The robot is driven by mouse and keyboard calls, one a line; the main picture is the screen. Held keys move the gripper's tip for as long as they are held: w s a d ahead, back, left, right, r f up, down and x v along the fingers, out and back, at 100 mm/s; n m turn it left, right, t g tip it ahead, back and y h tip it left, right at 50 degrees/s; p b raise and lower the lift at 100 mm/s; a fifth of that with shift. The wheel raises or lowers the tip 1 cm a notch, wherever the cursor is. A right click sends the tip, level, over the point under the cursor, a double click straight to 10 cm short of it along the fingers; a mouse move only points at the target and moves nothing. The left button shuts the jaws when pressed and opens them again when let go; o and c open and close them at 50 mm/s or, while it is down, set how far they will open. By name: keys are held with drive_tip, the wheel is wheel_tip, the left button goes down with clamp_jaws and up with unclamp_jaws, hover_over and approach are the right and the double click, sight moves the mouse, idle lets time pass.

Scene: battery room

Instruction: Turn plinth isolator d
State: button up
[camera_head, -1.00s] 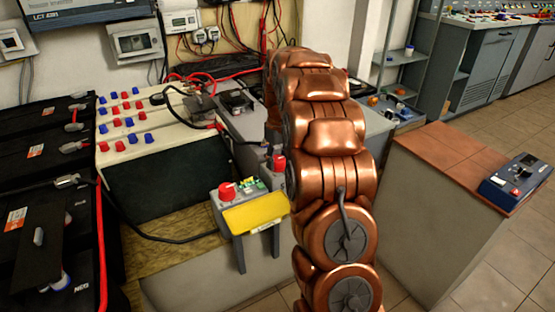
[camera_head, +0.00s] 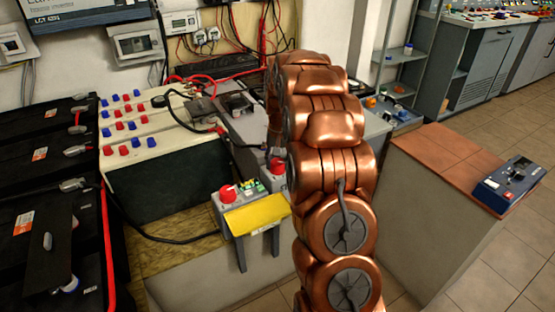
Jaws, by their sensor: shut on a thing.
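A grey switch unit with a yellow front plate (camera_head: 255,215) stands at the front of the wooden-topped plinth (camera_head: 175,257). A red rotary knob (camera_head: 228,193) is on its left part. A second red knob (camera_head: 277,166) shows farther right and back, right beside my arm and partly covered. No letter is legible, so I cannot tell which knob is isolator d. My copper arm rises through the middle of the view, and its far end is hidden behind its own links. My gripper does not show, nor does any contact with a knob.
Black batteries (camera_head: 45,200) with cables line the left. A cream-topped box (camera_head: 150,145) with red and blue terminals stands behind the switch unit. A blue device (camera_head: 510,185) sits on a brown-topped plinth (camera_head: 440,160) at right. Tiled floor is free at far right.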

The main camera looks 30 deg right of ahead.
sight(279, 162)
drive_tip(key=m+p, duration=0.1)
drive_tip(key=m, duration=0.3)
drive_tip(key=shift+r+m, duration=0.1)
drive_tip(key=shift+m, duration=0.2)
drive_tip(key=shift+s+m+p, duration=0.15)
drive_tip(key=shift+m+p, duration=0.7)
drive_tip(key=shift+m, duration=1.65)
drive_tip(key=o, duration=1.2)
drive_tip(key=shift+c, duration=0.2)
wheel_tip(279, 162, up, 12)
drive_tip(key=shift+s, duration=0.15)
